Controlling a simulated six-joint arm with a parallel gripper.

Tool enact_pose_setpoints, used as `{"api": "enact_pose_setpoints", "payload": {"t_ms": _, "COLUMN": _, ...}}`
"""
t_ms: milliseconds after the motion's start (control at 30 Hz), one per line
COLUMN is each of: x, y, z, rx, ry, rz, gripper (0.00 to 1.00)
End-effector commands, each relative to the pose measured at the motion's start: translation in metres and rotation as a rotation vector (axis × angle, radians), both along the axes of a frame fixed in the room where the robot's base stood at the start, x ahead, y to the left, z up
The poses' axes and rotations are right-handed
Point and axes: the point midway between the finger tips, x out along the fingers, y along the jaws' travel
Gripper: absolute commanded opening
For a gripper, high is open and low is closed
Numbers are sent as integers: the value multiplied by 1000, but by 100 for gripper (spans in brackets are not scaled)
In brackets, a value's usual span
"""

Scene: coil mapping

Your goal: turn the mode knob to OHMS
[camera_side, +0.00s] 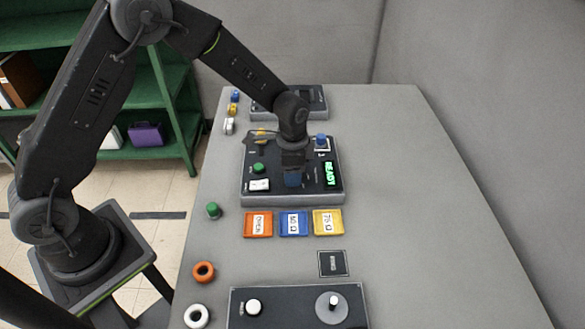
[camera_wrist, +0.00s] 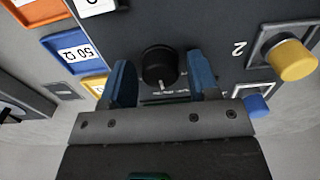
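In the wrist view, a round black knob (camera_wrist: 159,64) with a pale pointer mark lies between the two blue fingers of my gripper (camera_wrist: 163,80). The fingers are apart, with a gap visible on each side of the knob. The pointer is toward the bottom of the wrist view. The lettering by the knob is too small to read, so I cannot tell which setting it shows. My gripper hides the knob in the side view.
A yellow plug (camera_wrist: 290,60) and a blue plug (camera_wrist: 257,106) stand near the fingers. Orange (camera_side: 258,224), blue (camera_side: 294,223) and yellow (camera_side: 328,222) labelled trays lie in front. A second panel (camera_side: 275,315) is at the front. The table's right side is clear.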

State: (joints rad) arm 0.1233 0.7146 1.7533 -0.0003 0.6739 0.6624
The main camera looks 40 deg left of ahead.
Motion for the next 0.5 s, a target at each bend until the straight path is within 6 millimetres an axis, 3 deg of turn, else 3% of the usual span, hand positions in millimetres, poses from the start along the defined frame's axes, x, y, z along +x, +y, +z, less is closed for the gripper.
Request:
{"api": "enact_pose_setpoints", "payload": {"t_ms": 433, "x": 0, "y": 0, "z": 0, "rx": 0, "ry": 0, "rz": 0, "gripper": 12}}
{"api": "enact_pose_setpoints", "payload": {"t_ms": 500, "x": 0, "y": 0, "z": 1, "rx": 0, "ry": 0, "rz": 1, "gripper": 11}}
